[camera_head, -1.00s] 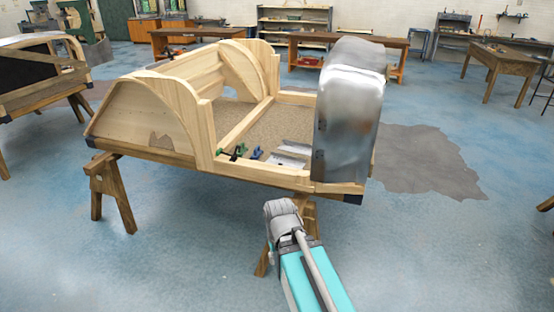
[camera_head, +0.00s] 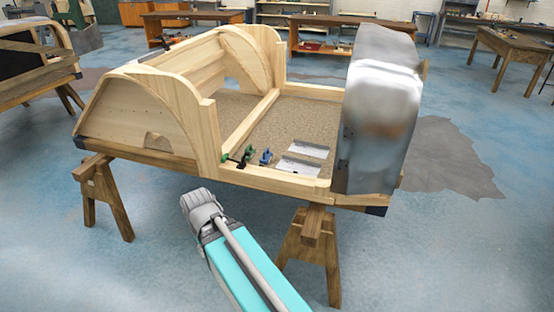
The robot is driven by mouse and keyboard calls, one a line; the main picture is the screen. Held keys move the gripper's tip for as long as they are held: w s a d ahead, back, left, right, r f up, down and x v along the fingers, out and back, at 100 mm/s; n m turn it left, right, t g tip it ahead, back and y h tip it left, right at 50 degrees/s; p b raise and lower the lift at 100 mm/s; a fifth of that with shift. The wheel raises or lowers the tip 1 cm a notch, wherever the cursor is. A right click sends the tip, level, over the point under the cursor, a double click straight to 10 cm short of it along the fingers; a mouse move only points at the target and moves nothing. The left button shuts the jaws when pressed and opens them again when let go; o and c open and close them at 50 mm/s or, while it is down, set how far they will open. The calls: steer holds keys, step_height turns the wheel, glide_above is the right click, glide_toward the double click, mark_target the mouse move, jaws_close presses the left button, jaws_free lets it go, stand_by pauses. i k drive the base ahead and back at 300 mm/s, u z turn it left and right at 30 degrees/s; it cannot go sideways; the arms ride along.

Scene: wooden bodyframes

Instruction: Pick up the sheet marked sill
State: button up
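Two pale metal sheets lie on the brown floor panel inside the wooden bodyframe (camera_head: 205,125). The farther sheet (camera_head: 308,149) is near the middle of the bay, and the nearer sheet (camera_head: 298,166) is close to the front rail. Any markings on them are too small to read, so I cannot tell which is marked sill. My arm reaches up from the bottom of the view, and its grey end (camera_head: 200,208) is in front of the frame, below the front rail and apart from it. The fingers cannot be made out.
Green and blue clamps (camera_head: 264,157) lie left of the sheets. A tall shiny metal panel (camera_head: 380,110) stands at the frame's right end. Wooden trestles (camera_head: 312,245) support the frame. The blue floor in front is clear. Another bodyframe (camera_head: 30,70) stands at left.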

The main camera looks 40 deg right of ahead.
mark_target(298, 164)
steer(key=i, duration=0.85)
steer(key=z, duration=0.7)
steer(key=i, duration=1)
steer(key=z, duration=0.6)
steer(key=k, duration=0.9)
steer(key=z, duration=0.15)
steer(key=i, duration=0.2)
